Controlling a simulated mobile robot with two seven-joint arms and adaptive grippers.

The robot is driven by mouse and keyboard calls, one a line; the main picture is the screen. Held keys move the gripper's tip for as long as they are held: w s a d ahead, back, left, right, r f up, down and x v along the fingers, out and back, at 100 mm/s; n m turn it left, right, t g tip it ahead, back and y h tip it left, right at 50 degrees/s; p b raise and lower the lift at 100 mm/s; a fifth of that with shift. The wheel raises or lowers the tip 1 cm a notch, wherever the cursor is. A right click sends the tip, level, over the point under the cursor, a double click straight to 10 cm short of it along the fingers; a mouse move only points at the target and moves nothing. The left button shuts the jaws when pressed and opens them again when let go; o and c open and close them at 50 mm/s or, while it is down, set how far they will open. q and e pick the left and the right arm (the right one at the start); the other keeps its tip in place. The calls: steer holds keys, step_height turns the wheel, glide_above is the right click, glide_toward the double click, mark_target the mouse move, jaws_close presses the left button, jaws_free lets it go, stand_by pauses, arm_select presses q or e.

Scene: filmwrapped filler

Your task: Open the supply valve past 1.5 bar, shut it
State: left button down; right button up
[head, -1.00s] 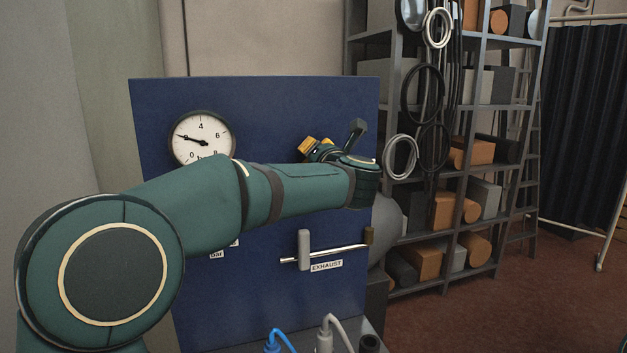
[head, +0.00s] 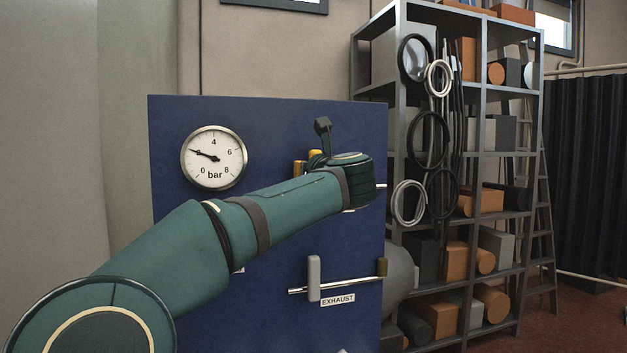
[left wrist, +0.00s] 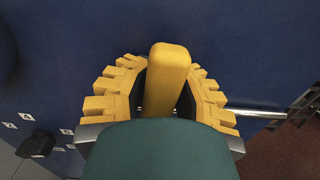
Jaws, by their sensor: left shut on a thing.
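The blue panel (head: 265,230) carries a round pressure gauge (head: 214,158) at its upper left. The needle points left and slightly up, about midway between 0 and 4, near 2 bar. My left gripper (head: 313,161) is at the panel's upper right, mostly hidden behind my own wrist in the head view. In the left wrist view its yellow fingers sit on both sides of the yellow supply valve handle (left wrist: 168,72) and are shut on it. A metal pipe (left wrist: 258,112) runs out to the right behind the handle. My right gripper is not in view.
Below my arm, the exhaust valve has a grey upright handle (head: 314,278) across its horizontal pipe, with an EXHAUST label (head: 338,300). A metal shelf rack (head: 466,190) with hanging hoses and boxes stands right of the panel. A dark curtain (head: 588,180) hangs farther right.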

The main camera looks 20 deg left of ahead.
arm_select(q)
steer(key=shift+f, duration=0.35)
steer(key=c, duration=1.1)
jaws_free()
steer(key=o, duration=0.4)
steer(key=shift+s+r, duration=0.15)
steer(key=shift+c, duration=0.2)
steer(key=shift+r, duration=0.1)
steer(key=shift+s, duration=0.1)
steer(key=v, duration=1.2)
